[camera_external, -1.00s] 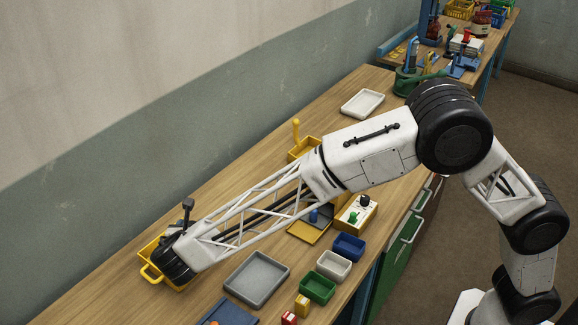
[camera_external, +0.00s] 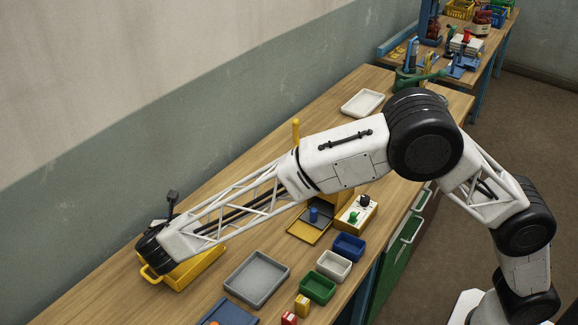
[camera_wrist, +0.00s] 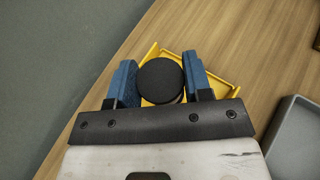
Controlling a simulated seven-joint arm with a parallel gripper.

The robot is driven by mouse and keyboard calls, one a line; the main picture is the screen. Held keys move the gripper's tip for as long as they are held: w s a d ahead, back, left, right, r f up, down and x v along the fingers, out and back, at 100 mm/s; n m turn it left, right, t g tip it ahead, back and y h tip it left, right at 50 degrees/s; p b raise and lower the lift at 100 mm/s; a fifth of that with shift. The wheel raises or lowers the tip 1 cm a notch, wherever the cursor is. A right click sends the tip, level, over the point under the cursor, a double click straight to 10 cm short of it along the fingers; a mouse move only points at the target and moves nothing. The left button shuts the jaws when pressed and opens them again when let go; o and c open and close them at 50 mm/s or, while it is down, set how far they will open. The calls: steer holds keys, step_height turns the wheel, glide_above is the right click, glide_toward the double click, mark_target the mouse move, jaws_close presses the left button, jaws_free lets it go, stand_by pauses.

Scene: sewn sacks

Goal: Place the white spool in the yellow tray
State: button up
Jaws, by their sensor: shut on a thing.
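My gripper (camera_wrist: 159,80) has its two blue fingers shut on a round thing with a black top (camera_wrist: 161,79). Only its dark top and a bit of its side show, so I cannot tell whether it is the white spool. The yellow tray (camera_wrist: 222,74) shows beyond and below the fingers in the wrist view, partly covered by them and the held thing. In the external view the yellow tray (camera_external: 200,270) lies at the far left end of the bench, with my wrist over its left part. The fingers are hidden there.
A grey tray (camera_external: 257,278) lies right of the yellow tray. Small green (camera_external: 318,288), white (camera_external: 334,265) and blue (camera_external: 349,247) bins line the bench's front edge. A yellow-edged board (camera_external: 308,229) with a blue knob is behind them. The wall (camera_external: 120,170) runs along the back.

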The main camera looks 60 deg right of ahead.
steer(key=shift+f, duration=2.65)
steer(key=shift+f, duration=1.85)
steer(key=shift+f, duration=0.1)
steer(key=o, duration=0.9)
steer(key=v, duration=1.2)
